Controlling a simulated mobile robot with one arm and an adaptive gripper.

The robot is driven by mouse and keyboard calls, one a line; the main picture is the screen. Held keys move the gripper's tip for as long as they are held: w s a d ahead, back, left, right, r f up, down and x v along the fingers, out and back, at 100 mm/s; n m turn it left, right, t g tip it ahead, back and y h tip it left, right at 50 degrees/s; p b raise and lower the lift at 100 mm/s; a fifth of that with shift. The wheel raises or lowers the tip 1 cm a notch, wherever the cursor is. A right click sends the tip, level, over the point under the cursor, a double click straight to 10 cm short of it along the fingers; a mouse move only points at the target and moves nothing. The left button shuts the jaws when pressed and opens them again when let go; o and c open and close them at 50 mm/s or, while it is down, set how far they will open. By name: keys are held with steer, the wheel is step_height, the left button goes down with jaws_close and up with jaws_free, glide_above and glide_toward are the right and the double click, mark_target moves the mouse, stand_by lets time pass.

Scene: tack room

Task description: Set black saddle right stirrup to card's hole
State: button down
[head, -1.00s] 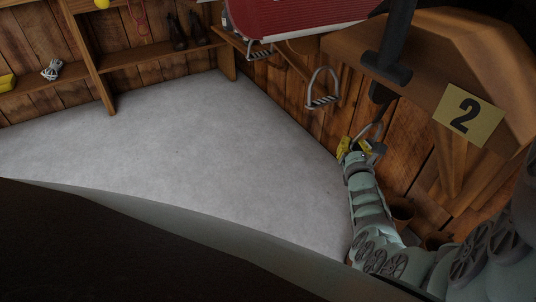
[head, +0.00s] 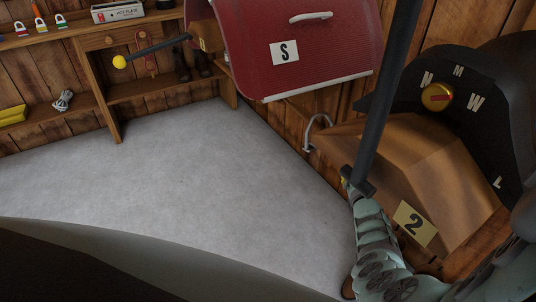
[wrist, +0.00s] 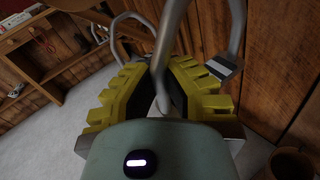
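The black saddle (head: 447,75) sits on a wooden rack at the right of the head view, with a round gold dial among pale letters. A card reading 2 (head: 413,223) is on the rack's front. A long dark strap-like bar (head: 385,95) runs down from the top edge to a crosspiece at my gripper (head: 347,183). In the wrist view, the metal stirrup (wrist: 172,35) passes between the yellow finger pads of my gripper (wrist: 160,95), which look shut on it. Its ridged tread (wrist: 225,68) is at the right. The strap's holes are not visible.
Wooden shelves (head: 110,130) line the back left. The grey floor (head: 200,165) is clear. A pot (wrist: 292,165) stands lower right in the wrist view.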

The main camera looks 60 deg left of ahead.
steer(key=shift+r, duration=0.25)
steer(key=c, duration=1.2)
jaws_free()
steer(key=shift+w+d, duration=0.1)
steer(key=shift+o, duration=0.8)
steer(key=shift+f, duration=0.15)
steer(key=v, duration=1.2)
